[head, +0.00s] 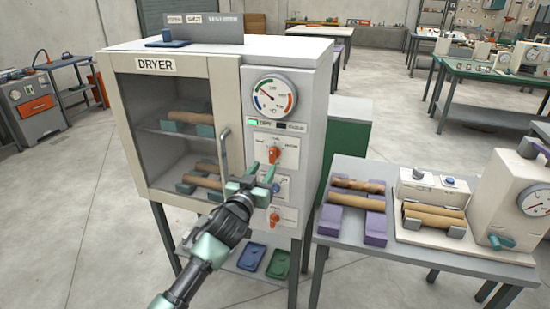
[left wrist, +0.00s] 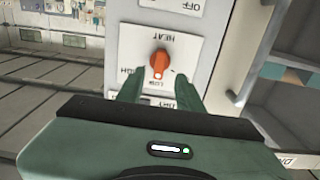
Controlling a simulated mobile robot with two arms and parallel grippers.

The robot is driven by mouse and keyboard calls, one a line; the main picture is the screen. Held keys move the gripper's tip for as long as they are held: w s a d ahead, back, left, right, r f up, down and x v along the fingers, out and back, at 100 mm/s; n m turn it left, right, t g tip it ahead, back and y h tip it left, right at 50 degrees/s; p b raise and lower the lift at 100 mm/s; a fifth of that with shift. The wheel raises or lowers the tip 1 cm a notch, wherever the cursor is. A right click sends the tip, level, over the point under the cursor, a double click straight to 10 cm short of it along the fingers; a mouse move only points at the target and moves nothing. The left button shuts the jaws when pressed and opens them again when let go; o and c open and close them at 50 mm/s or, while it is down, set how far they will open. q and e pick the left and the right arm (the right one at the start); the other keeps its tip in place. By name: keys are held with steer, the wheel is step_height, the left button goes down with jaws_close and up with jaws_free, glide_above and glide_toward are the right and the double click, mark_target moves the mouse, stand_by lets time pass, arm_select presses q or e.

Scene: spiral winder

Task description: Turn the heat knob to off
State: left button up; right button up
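The heat knob (head: 275,154) is the orange-red top knob on the dryer's front panel. HIGH is partly visible at left; the off label of this knob is not readable, with a finger over that side. My left gripper (head: 263,172) is open in front of the panel. In the left wrist view its fingers (left wrist: 158,90) lie either side of the knob's line, apparently short of it and not gripping. My right gripper is not in view.
The dryer (head: 226,85) has a glass door with a handle (head: 224,150) close left of my gripper. A blue knob (head: 276,188) and another red knob (head: 274,218) sit below. A side table (head: 340,235) with wooden rolls and a gauge machine (head: 510,200) stands right.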

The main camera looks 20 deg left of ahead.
mark_target(271, 158)
arm_select(q)
steer(key=shift+w+d+f+p, duration=0.1)
steer(key=shift+w+p, duration=0.4)
steer(key=shift+w, duration=2.9)
jaws_close()
